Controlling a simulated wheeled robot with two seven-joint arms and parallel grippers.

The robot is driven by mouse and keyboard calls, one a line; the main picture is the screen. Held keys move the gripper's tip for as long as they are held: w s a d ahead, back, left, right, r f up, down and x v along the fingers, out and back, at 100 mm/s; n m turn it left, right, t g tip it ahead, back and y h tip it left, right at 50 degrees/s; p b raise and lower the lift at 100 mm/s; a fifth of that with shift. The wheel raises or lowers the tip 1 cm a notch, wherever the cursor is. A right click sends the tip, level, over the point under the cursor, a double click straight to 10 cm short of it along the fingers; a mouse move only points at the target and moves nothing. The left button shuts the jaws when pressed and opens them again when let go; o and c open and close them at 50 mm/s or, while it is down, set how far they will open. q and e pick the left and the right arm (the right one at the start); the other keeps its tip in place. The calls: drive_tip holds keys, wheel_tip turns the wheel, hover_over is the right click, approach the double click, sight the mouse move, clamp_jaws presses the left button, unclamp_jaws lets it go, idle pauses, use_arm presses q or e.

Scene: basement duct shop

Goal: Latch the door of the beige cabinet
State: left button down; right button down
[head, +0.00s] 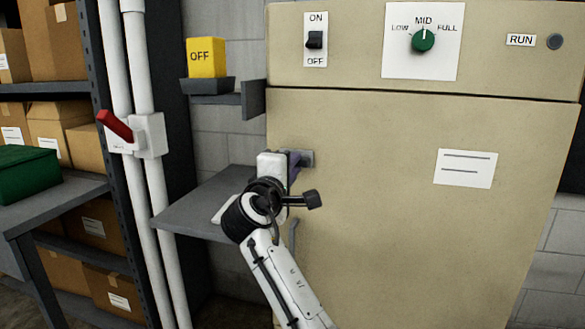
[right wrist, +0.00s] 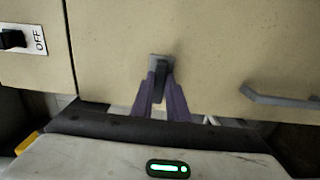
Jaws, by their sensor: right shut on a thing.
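The beige cabinet (head: 285,50) stands in front of me. Its large door (head: 400,220) looks flush with the panel above. A latch with a grey plate (head: 307,158) sits at the door's left edge. In the right wrist view, the latch's dark lever (right wrist: 160,78) lies between the purple fingers of my right gripper (right wrist: 160,88). The gripper is shut on this lever. In the head view, my right gripper (head: 294,163) hides most of the lever, so I cannot tell its angle. My left gripper is not in view.
A grey door handle (right wrist: 280,100) is below the latch. Above the door are an ON/OFF switch (head: 315,40) and a green dial (head: 423,40). A grey shelf (head: 185,215), white pipes with a red lever (head: 115,125) and a yellow OFF block (head: 206,57) stand left of the cabinet.

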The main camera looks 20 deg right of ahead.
idle(0.3)
drive_tip(key=c, duration=1.7)
unclamp_jaws()
use_arm(q)
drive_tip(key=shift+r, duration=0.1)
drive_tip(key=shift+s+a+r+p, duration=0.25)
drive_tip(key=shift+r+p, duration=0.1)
drive_tip(key=shift+p, duration=0.65)
use_arm(e)
drive_tip(key=v, duration=1)
drive_tip(key=shift+s+a, duration=0.1)
drive_tip(key=shift+s, duration=0.05)
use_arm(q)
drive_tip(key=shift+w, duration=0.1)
